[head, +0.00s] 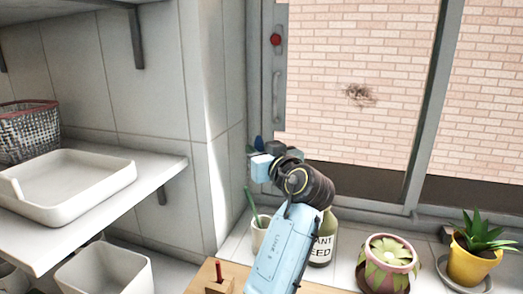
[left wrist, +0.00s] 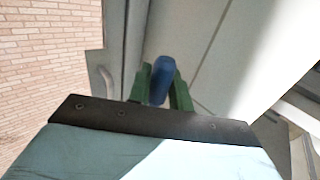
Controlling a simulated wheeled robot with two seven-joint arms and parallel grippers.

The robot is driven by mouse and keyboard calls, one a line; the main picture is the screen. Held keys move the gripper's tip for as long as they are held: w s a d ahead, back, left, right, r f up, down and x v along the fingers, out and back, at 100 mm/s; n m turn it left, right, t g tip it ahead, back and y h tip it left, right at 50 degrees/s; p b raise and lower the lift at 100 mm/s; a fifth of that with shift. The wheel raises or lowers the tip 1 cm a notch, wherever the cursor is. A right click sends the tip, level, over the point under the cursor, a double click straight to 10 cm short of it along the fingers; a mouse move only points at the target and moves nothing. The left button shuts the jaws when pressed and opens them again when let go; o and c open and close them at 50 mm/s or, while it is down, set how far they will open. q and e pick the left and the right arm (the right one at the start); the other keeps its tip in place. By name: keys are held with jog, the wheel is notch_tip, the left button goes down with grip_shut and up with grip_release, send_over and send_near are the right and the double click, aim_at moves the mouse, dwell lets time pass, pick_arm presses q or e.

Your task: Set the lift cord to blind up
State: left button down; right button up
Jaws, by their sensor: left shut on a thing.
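A small blue rounded piece (left wrist: 160,80), which looks like the pull of the lift cord, sits between the two green fingers of my left gripper (left wrist: 161,90) in the left wrist view. The fingers are shut on its sides. In the head view my left gripper (head: 254,150) is by the left window frame, near the tiled wall corner. Only a bit of the blue piece (head: 258,142) shows there. No cord strand and no blind can be made out. My right gripper is not in view.
A window frame (head: 433,105) with a brick wall behind stands at the back. A green bottle (head: 320,250), a pink flower pot (head: 388,262) and a yellow plant pot (head: 475,262) stand on the sill. Left shelves hold a white tray (head: 75,185) and a basket (head: 28,130).

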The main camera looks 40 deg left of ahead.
pick_arm(q)
jog(key=shift+f, duration=0.15)
jog(key=c, duration=1.3)
grip_release()
notch_tip(320, 180, up, 10)
jog(key=shift+r, duration=0.1)
jog(key=shift+d, duration=0.1)
